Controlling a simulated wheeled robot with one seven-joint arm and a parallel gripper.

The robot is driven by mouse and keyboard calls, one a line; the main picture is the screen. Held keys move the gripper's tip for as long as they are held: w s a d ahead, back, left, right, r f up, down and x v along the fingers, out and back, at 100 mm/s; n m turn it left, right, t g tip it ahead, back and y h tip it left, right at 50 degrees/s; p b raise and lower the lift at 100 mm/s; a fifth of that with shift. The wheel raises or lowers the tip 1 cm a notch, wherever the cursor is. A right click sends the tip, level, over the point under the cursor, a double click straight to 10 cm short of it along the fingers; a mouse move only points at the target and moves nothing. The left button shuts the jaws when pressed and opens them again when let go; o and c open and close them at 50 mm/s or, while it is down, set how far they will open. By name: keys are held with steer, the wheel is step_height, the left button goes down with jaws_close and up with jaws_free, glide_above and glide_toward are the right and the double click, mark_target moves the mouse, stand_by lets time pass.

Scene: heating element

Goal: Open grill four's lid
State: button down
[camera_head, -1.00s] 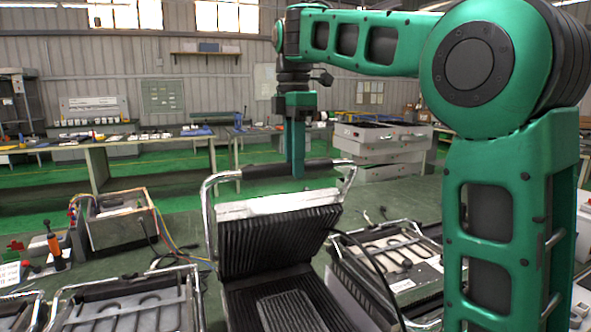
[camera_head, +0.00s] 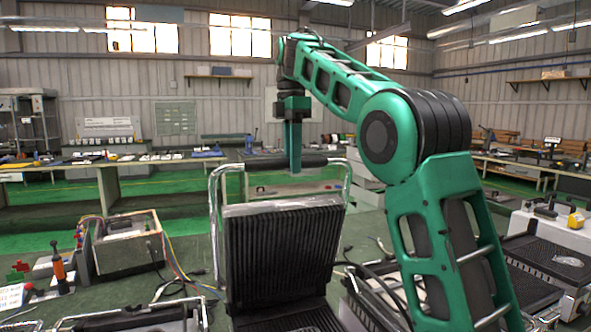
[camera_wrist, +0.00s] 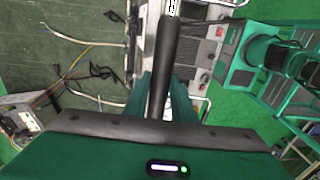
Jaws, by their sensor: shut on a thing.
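The grill's lid (camera_head: 278,255) stands raised in the head view, its ribbed black inner plate facing me and close to upright. A chrome frame (camera_head: 216,240) carries a black bar handle (camera_head: 253,163) across the top of the lid. My gripper (camera_head: 294,160) reaches down from above and is shut on this handle, right of its middle. In the wrist view the handle (camera_wrist: 164,60) runs between the green fingers of my gripper (camera_wrist: 166,95). The lower plate (camera_head: 285,318) shows only in part at the bottom edge of the head view.
An opened metal box with wires (camera_head: 125,245) and an orange-handled tool (camera_head: 60,265) stand on the table at left. Another frame (camera_head: 130,318) lies at the lower left. A grill with black ribbed plates (camera_head: 535,265) is at the right, beyond my arm.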

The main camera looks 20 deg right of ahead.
steer(key=shift+w+r, duration=0.15)
steer(key=shift+w, duration=0.45)
steer(key=shift+w+r, duration=0.15)
steer(key=shift+w, duration=0.4)
steer(key=c, duration=1.5)
jaws_free()
steer(key=shift+s, duration=0.15)
